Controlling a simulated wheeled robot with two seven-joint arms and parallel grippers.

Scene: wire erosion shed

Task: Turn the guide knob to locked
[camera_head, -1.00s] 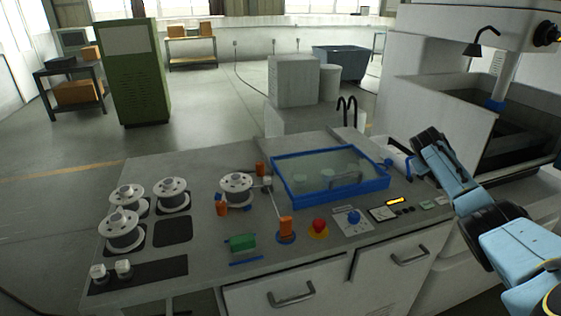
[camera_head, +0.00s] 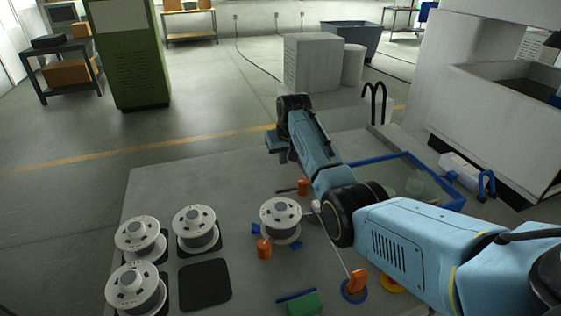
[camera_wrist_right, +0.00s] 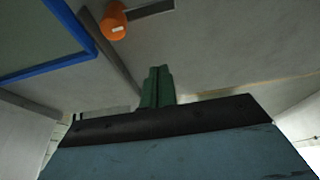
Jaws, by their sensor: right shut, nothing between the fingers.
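I cannot tell for sure which control is the guide knob. An orange upright piece (camera_head: 303,187) stands behind the front wire spool (camera_head: 281,219), partly beside my right arm. My right gripper (camera_head: 279,146) is above the bench's far edge, beyond these pieces. In the right wrist view its green fingers (camera_wrist_right: 157,88) are shut and empty, apart from an orange cylinder (camera_wrist_right: 113,20). My left gripper is out of view.
Several white spools stand at the left of the bench, beside an empty dark pad (camera_head: 205,285). A green block (camera_head: 302,304) lies at the front. Black hooked tubes (camera_head: 374,103) rise behind the bench.

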